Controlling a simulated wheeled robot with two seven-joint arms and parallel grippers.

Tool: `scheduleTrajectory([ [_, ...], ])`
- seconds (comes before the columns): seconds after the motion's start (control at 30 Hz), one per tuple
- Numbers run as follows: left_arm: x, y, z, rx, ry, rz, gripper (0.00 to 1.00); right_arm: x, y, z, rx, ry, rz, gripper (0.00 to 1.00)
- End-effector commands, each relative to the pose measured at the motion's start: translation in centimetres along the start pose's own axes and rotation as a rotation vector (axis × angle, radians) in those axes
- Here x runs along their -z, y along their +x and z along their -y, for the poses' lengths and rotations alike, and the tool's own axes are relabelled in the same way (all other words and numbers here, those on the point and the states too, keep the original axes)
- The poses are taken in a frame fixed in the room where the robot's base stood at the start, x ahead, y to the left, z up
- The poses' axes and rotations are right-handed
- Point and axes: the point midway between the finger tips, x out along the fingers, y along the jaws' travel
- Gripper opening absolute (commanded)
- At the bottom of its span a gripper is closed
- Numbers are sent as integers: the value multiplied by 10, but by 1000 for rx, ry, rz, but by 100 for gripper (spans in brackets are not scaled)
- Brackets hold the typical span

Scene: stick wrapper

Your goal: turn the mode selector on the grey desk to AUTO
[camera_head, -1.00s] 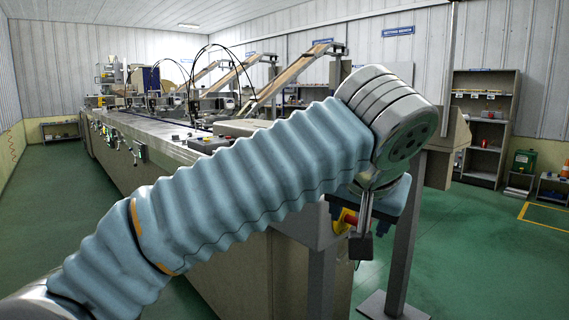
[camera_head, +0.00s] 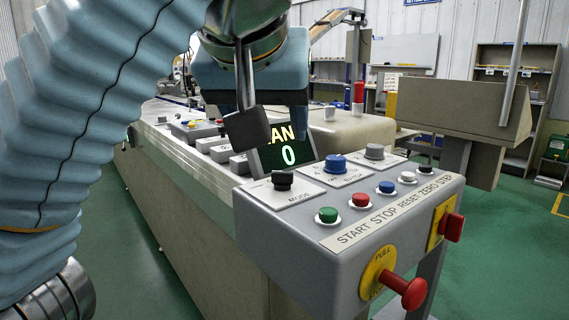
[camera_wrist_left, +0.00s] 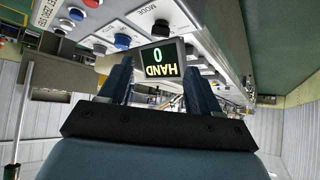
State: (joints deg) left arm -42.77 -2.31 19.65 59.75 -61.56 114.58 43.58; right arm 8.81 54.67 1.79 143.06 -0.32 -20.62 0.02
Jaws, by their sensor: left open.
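The grey desk (camera_head: 300,234) stands at the centre right of the head view. Its mode selector (camera_head: 283,180) is a black knob on a white plate marked MODE at the desk's left. My left gripper (camera_head: 272,122) is open and empty, above and behind the selector. My right gripper is out of view.
Beside the selector are a blue knob (camera_head: 336,163) and a grey knob (camera_head: 374,152). Coloured buttons line the sloped front, with a red mushroom knob (camera_head: 404,290) sticking out below and a red switch (camera_head: 452,227) at right. A beige box on a post (camera_head: 463,107) stands further right.

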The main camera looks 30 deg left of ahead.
Motion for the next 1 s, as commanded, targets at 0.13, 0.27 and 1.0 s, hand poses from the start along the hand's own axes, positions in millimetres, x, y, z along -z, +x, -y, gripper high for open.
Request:
scheduleTrajectory([
  [0.13, -5, 31, 0, 4, -1, 1, 63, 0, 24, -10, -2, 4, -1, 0],
  [0.27, -5, 62, 1, 6, 1, 1, 63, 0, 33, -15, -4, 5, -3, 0],
  [1.0, -1, 130, 0, 1, 2, 0, 63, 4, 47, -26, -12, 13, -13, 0],
])
